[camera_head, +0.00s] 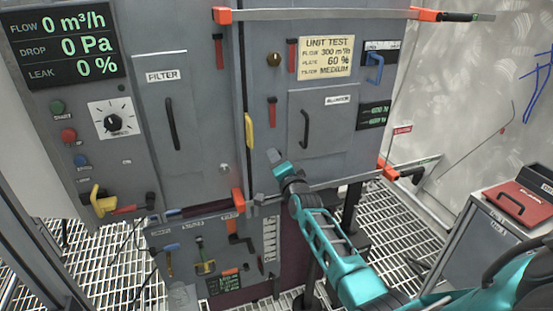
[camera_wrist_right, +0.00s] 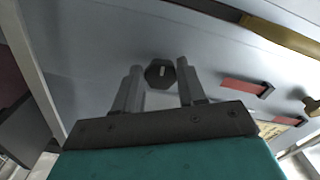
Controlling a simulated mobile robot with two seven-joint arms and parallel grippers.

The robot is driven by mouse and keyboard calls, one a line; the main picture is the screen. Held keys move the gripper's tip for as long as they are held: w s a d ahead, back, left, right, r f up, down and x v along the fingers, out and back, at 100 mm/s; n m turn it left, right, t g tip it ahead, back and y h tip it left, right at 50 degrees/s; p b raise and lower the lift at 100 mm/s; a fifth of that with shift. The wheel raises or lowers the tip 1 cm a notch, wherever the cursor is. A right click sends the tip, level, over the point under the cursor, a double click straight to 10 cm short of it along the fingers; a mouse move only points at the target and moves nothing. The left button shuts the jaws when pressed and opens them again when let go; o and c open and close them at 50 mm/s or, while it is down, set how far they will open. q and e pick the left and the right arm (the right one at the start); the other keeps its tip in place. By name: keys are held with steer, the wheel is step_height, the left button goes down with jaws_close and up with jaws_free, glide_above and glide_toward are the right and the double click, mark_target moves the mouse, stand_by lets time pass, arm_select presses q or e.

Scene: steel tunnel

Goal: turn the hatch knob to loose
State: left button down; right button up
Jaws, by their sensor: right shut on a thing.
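The hatch knob (camera_wrist_right: 160,73) is a small dark, many-sided knob with a short white mark on its face. In the right wrist view it sits between the tips of the two grey fingers on the grey panel. My right gripper (camera_wrist_right: 158,85) is shut on it. In the head view my right gripper (camera_head: 274,157) reaches the panel just left of the hatch door (camera_head: 323,125), right of the yellow handle. There the knob is hidden behind the gripper. The hatch door has a black handle (camera_head: 306,129) and looks closed. My left gripper is not in view.
The yellow handle (camera_head: 249,133) stands close to the left of my right gripper. A grey cabinet with a red case (camera_head: 519,203) stands at the right. Grating floor (camera_head: 408,215) lies open between.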

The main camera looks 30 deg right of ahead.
steer(key=n, duration=0.5)
steer(key=n+p, duration=0.1)
steer(key=n, duration=1)
steer(key=shift+s+d+f+n+p, duration=0.1)
steer(key=shift+d+f+n+p, duration=0.05)
steer(key=shift+d+n+p, duration=0.2)
steer(key=o, duration=1.1)
steer(key=shift+c, duration=0.2)
steer(key=p+v, duration=0.1)
steer(key=v, duration=1.2)
steer(key=shift+p, duration=0.4)
